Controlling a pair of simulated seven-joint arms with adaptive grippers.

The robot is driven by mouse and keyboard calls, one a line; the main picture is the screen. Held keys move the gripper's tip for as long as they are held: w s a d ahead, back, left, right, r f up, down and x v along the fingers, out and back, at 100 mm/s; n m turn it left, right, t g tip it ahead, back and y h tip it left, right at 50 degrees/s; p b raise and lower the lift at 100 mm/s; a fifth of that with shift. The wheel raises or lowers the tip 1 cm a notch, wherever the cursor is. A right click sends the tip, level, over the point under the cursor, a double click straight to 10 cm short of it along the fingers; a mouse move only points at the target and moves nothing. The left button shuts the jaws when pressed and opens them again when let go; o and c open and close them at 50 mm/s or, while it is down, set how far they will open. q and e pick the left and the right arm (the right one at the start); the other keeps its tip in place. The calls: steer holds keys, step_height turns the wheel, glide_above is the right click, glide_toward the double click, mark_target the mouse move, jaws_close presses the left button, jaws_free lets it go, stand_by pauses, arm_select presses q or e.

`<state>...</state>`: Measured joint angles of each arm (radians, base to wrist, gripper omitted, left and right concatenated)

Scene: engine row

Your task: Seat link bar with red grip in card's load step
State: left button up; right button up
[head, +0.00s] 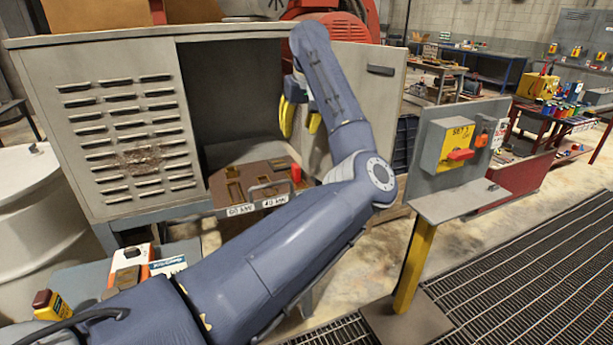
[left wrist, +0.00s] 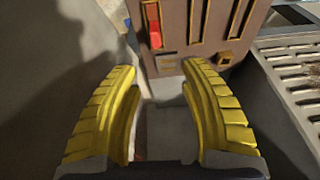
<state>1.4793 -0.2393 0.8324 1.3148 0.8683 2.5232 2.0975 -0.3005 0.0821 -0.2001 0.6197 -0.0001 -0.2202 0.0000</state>
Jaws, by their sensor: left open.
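A red grip (head: 296,173) stands up at the right end of a brown slotted block (head: 222,190) in the open cabinet. The left wrist view shows the red grip (left wrist: 155,38) in the block's leftmost visible slot; whether a bar runs below it is hidden. My left gripper (head: 300,118) hangs with its yellow fingers in front of the cabinet opening, above the block. In the left wrist view its fingers (left wrist: 160,78) are spread and empty, with the block beyond the tips. I cannot make out a card's load step. My right gripper is not in view.
The grey cabinet (head: 90,75) has a louvred panel at left and an open door (head: 365,85) at right, close to my arm. A post-mounted switch panel (head: 440,190) stands at right. Boxes (head: 130,262) lie on a low table at lower left.

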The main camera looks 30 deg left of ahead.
mark_target(297, 166)
arm_select(q)
steer(key=x, duration=1.1)
steer(key=d+x, duration=0.1)
steer(key=x, duration=0.5)
steer(key=shift+w+f, duration=0.2)
steer(key=shift+w, duration=0.2)
jaws_close()
